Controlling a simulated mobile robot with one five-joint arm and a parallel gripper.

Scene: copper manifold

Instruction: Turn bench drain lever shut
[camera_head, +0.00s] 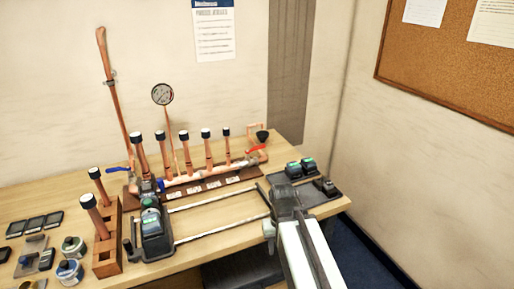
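A copper manifold (208,174) with several black-capped upright stubs stands at the back of the wooden bench. A red lever (256,149) is at its right end, and a blue lever (118,169) is at its left end. Both look roughly in line with the pipe. I cannot tell which of them is the bench drain lever. My gripper (284,194) is at the end of my arm, over the bench's right part, in front of the red lever and apart from it. Its fingers are too small and dark to tell open from shut.
A device with two rails (218,230) lies across the front of the bench. A black tray with batteries (300,168) sits at the right. A wooden rack (107,250), tins (69,271) and dark flat devices (34,225) are at the left. A gauge (162,94) stands above the manifold.

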